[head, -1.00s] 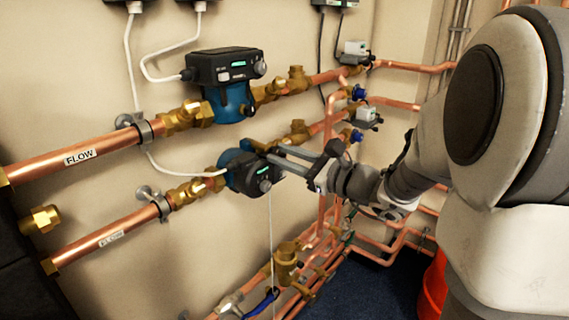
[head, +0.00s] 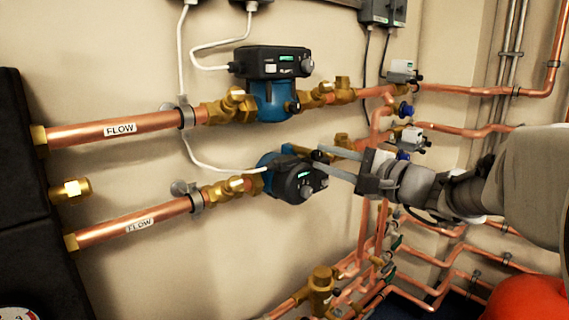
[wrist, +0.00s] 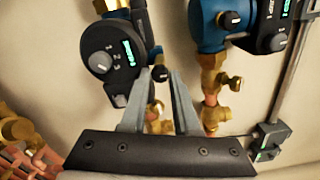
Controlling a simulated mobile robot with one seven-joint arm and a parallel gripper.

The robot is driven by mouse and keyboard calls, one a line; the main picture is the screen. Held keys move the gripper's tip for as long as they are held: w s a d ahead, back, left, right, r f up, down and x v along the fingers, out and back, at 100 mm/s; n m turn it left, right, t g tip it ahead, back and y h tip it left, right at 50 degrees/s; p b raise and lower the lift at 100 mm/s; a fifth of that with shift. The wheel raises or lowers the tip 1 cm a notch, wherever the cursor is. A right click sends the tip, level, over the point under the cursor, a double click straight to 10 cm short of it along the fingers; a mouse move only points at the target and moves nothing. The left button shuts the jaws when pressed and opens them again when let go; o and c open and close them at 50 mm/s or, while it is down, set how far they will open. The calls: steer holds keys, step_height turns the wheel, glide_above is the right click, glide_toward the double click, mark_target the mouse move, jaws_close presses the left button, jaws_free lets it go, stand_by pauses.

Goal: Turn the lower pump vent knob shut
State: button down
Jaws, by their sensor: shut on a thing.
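The lower pump (head: 290,178) has a blue body and a black control head with a green-lit display and a grey dial. Its small black vent knob (wrist: 159,73) sits beside the control head and carries a pale mark. My gripper (head: 318,163) reaches in from the right, with its grey fingers at the pump's right side. In the wrist view the lower pump (wrist: 112,60) is at the upper left, and my gripper (wrist: 160,75) is shut on the vent knob, with one finger on each side. In the head view the fingers largely hide the knob.
The upper pump (head: 272,85) stands above on its own copper pipe, with its own vent knob (wrist: 230,19). Flow pipes (head: 130,130) run left along the wall. Valves and copper pipes (head: 372,235) crowd below and right. An orange-red object (head: 535,300) is at the lower right.

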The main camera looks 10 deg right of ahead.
steer(key=shift+n, duration=0.8)
steer(key=c, duration=0.6)
jaws_free()
steer(key=shift+c, duration=0.2)
steer(key=p+v, duration=0.3)
steer(key=v, duration=1.4)
steer(key=shift+s+d, duration=0.15)
steer(key=shift+s, duration=0.05)
